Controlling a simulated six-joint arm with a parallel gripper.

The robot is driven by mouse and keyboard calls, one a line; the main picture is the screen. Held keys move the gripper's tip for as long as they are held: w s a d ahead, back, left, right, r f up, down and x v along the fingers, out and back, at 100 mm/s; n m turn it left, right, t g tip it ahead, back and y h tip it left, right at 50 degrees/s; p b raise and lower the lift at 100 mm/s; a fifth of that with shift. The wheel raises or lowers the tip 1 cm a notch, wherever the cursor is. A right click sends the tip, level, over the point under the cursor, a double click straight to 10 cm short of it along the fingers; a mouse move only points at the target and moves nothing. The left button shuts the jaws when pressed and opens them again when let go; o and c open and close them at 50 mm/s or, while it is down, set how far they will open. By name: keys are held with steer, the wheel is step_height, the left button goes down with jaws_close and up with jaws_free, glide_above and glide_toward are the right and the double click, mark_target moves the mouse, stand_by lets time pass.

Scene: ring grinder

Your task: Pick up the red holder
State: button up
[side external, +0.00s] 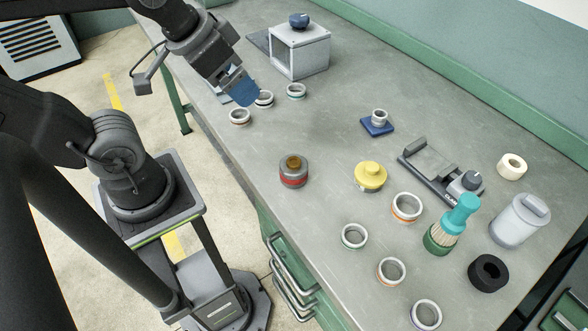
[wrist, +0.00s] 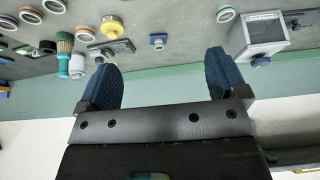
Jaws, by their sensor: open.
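My gripper (side external: 243,95) is at the far left of the bench, well away from the holder and near several rings. Its two blue fingers are spread apart with nothing between them in the wrist view (wrist: 163,80).
A yellow holder (side external: 370,176) stands right of the red one. A grey box (side external: 300,53) stands at the back. Bench around the red holder is clear.

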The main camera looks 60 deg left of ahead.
steer(key=m, duration=0.2)
steer(key=m+g, duration=0.6)
steer(key=m, duration=1.2)
glide_toward(294, 161)
step_height(294, 161, down, 12)
steer(key=shift+s+f, duration=0.1)
steer(key=shift+s, duration=0.05)
steer(key=shift+c, duration=0.3)
steer(key=c, duration=1.4)
